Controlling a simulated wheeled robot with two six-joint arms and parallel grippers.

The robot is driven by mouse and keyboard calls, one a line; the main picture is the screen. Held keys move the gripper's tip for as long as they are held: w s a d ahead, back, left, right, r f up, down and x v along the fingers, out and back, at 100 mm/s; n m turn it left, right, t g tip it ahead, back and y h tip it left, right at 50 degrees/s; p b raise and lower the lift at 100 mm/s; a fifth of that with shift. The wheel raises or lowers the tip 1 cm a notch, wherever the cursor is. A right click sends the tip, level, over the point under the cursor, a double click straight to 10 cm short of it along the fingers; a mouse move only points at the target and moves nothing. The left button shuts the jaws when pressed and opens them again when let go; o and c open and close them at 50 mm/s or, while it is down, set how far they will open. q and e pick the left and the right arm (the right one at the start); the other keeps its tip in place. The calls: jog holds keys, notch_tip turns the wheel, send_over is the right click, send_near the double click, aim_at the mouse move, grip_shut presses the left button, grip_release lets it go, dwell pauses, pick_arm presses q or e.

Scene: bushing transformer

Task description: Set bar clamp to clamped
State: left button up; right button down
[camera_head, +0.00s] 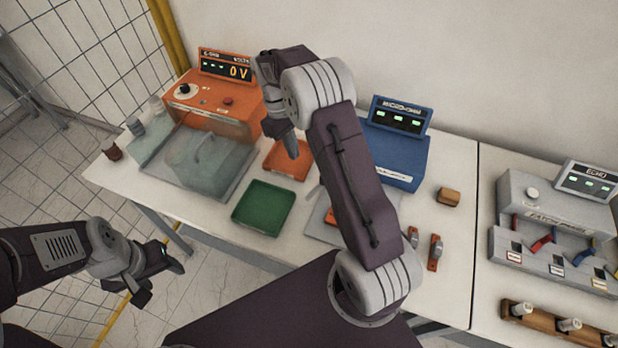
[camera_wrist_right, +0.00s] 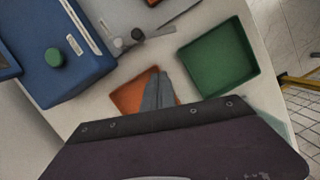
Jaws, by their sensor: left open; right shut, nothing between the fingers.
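I cannot say for sure which part is the bar clamp. In the right wrist view a grey bar with round knobs (camera_wrist_right: 128,42) lies at the near edge of a grey plate (camera_wrist_right: 135,12), beside the blue meter. In the head view that plate (camera_head: 300,226) is mostly hidden behind my right arm. My right gripper (camera_head: 292,150) is shut and empty above the orange tray (camera_head: 283,163); its closed fingers (camera_wrist_right: 158,90) also show in the right wrist view, apart from the bar. My left gripper (camera_head: 158,275) is open and empty, off the table at the lower left.
A green tray (camera_head: 263,208) sits at the table's front.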

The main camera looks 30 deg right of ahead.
jog(key=p+x, duration=0.1)
jog(key=x, duration=0.7)
jog(key=shift+s+f, duration=0.2)
jog(key=shift+f, duration=0.15)
jog(key=s, duration=0.1)
jog(key=s+d+p, duration=0.1)
jog(key=shift+s+d+f, duration=0.1)
jog(key=shift+s+d, duration=0.05)
jog(key=shift+s, duration=0.25)
jog(key=shift+s+d+p, duration=0.1)
jog(key=shift+s+p, duration=0.2)
jog(key=shift+s, duration=0.15)
jog(key=shift+f, duration=0.1)
jog(key=shift+w, duration=0.1)
